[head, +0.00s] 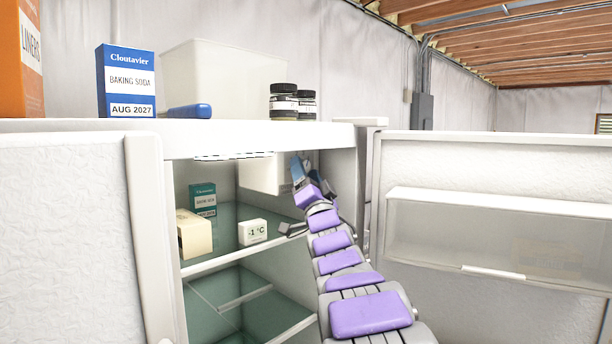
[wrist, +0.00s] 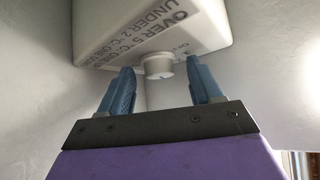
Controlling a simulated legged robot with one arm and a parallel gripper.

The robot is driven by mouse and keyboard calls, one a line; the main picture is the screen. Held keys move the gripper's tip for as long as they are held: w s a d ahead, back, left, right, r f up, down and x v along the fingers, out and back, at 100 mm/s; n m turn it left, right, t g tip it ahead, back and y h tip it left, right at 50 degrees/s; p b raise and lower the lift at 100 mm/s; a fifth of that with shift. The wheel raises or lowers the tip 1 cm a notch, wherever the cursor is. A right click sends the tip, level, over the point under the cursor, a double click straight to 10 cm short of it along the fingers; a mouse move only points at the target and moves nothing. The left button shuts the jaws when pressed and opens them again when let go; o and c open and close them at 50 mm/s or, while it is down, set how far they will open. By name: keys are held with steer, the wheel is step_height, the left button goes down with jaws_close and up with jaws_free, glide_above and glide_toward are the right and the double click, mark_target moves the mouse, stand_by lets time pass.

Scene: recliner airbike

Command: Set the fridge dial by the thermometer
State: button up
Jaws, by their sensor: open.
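The fridge stands open, and a small white thermometer (head: 252,232) on its upper shelf reads -1 °C. The dial (wrist: 158,66) is a small round white knob under a white control box (wrist: 150,35) in the wrist view. The box also shows in the head view (head: 262,174), high inside the fridge. Its printed text includes "OVER 5 °C" and "UNDER 2 °C"; the rest is hard to read. My gripper (wrist: 163,88) is open, its blue fingers apart on either side of the dial and a little short of it. In the head view my arm reaches into the fridge's right side.
A teal box (head: 203,200) and a cream block (head: 194,234) stand left of the thermometer on the glass shelf. The open right door (head: 490,165) has a clear bin. A baking soda box (head: 126,82), a white tub and two dark jars stand on top.

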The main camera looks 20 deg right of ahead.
steer(key=shift+d, duration=0.2)
steer(key=c, duration=0.4)
steer(key=shift+a+y, duration=0.1)
steer(key=shift+y, duration=0.2)
steer(key=c, duration=0.6)
steer(key=shift+c, duration=0.2)
steer(key=shift+n, duration=0.5)
steer(key=shift+f+n+t+y+p, duration=0.2)
steer(key=shift+n+t+y+p, duration=0.25)
steer(key=shift+n+y, duration=0.55)
steer(key=shift+w, duration=0.1)
